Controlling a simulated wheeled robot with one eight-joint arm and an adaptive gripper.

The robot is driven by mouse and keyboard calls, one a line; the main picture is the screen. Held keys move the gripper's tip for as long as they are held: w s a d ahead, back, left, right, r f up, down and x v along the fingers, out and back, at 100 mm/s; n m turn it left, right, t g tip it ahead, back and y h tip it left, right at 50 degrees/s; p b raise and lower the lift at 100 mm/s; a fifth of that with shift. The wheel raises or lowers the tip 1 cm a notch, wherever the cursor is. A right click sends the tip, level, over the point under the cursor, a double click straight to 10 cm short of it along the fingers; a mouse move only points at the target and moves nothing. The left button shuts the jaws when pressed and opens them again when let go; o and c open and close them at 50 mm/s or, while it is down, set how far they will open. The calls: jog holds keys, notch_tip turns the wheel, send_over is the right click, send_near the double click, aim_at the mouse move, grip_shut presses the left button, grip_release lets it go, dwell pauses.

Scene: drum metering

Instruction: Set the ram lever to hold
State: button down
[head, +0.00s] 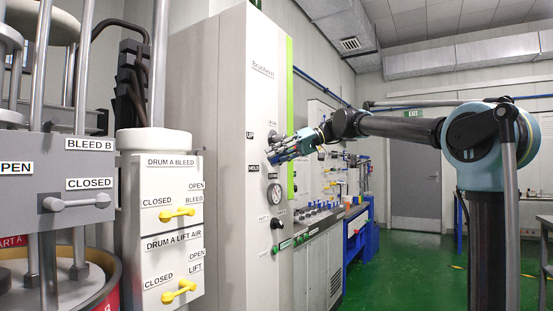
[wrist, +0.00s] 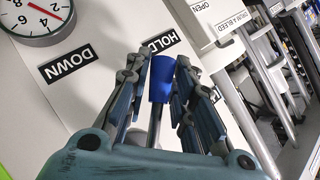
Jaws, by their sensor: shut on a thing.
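The ram lever shows in the wrist view as a blue knob (wrist: 162,82) on a grey rod. My gripper (wrist: 161,72) is shut around the knob, with fingers on both sides of it. The HOLD label (wrist: 159,46) is just beyond the knob, and the DOWN label (wrist: 68,64) lies to its left. In the head view my gripper (head: 277,152) is at the front of the tall grey cabinet (head: 222,90), between the UP label (head: 250,136) and the HOLD label (head: 254,168) in height. There the lever is mostly hidden by my fingers.
The drum A valve box (head: 170,230) with yellow handles stands left of the cabinet. Green floor (head: 415,265) is open to the right.

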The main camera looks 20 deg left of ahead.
jog(key=shift+s+f, duration=0.1)
jog(key=c, duration=1.3)
grip_release()
jog(key=shift+c, duration=0.2)
jog(key=shift+d+r, duration=0.2)
jog(key=v, duration=1.1)
jog(key=shift+w+d, duration=0.2)
jog(key=shift+w, duration=0.15)
